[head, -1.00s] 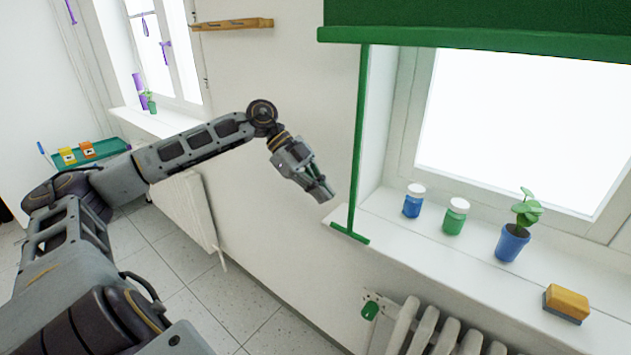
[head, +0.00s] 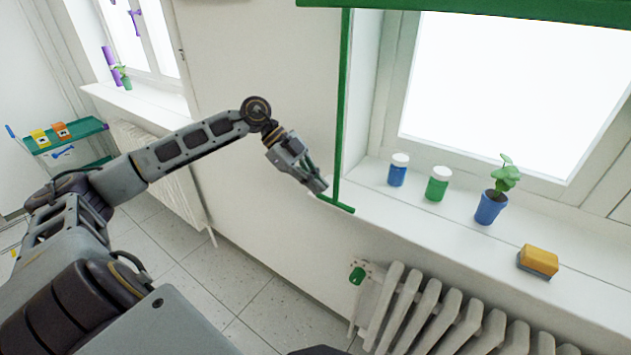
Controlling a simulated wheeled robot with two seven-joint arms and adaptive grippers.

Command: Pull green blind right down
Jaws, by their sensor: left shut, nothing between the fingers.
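The green blind (head: 480,10) on the right window shows only its lower edge at the top of the view; the bright window pane below it is uncovered. A green pull rod (head: 343,95) hangs from the blind's left part and ends in a green crossbar (head: 335,203) by the sill's left corner. My left gripper (head: 318,186) is shut and empty. Its fingertips are just left of the rod's lower end, close to the crossbar; I cannot tell whether they touch. My right gripper is not in view.
The white sill (head: 440,235) holds a blue jar (head: 398,172), a green jar (head: 437,186), a potted plant (head: 490,208) and a yellow sponge (head: 539,260). A radiator (head: 440,315) stands below. A green-topped cart (head: 80,132) is at the left.

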